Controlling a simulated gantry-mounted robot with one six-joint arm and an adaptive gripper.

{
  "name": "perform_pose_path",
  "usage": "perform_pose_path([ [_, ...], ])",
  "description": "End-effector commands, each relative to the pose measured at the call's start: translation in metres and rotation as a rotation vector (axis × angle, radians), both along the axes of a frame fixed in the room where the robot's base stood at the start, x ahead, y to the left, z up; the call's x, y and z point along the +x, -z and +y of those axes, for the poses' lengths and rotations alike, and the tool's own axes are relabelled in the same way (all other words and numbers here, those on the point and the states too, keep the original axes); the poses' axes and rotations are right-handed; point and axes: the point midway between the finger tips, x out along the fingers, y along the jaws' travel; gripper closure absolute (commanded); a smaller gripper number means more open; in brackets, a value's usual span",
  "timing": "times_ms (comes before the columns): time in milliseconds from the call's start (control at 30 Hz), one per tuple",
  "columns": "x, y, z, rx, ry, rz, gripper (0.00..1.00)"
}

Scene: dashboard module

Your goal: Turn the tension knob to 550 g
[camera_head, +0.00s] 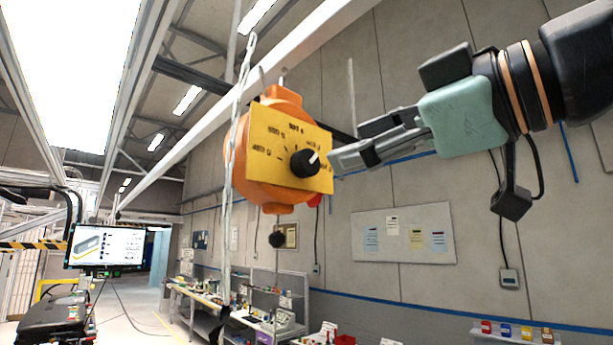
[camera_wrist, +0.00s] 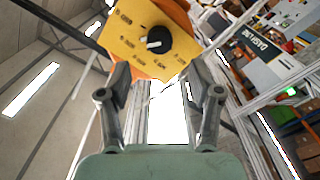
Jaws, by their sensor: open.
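The tension knob (camera_head: 304,163) is black and round with a white pointer line. It sits on a yellow dial plate (camera_head: 270,140) with printed gram marks, on the front of an orange hanging unit (camera_head: 284,98). In the head view the pointer is tilted up and to the right; the marks are too small to read surely. The knob also shows in the wrist view (camera_wrist: 158,40), beyond the fingertips. My gripper (camera_head: 338,147) is open and empty, just right of the knob and apart from it. In the wrist view its two fingers (camera_wrist: 158,90) stand apart below the plate.
A pale cable (camera_head: 236,130) hangs at the left of the orange unit. A black ball (camera_head: 277,240) hangs below it. A monitor (camera_head: 105,246) stands far left, and workbenches (camera_head: 250,318) stand well below. The air around the gripper is free.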

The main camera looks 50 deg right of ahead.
Motion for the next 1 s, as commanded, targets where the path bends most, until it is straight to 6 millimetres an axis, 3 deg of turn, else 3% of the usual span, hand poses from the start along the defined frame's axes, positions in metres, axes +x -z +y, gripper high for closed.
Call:
perform_pose_path([
  [167, 0.014, -0.002, -0.001, 0.003, -0.003, 0.001, 0.36],
  [500, 0.072, -0.002, -0.005, 0.004, -0.001, 0.000, 0.36],
  [833, 0.079, 0.001, -0.006, 0.003, 0.001, -0.001, 0.36],
  [1000, 0.079, 0.001, -0.006, 0.003, 0.001, -0.001, 0.62],
])
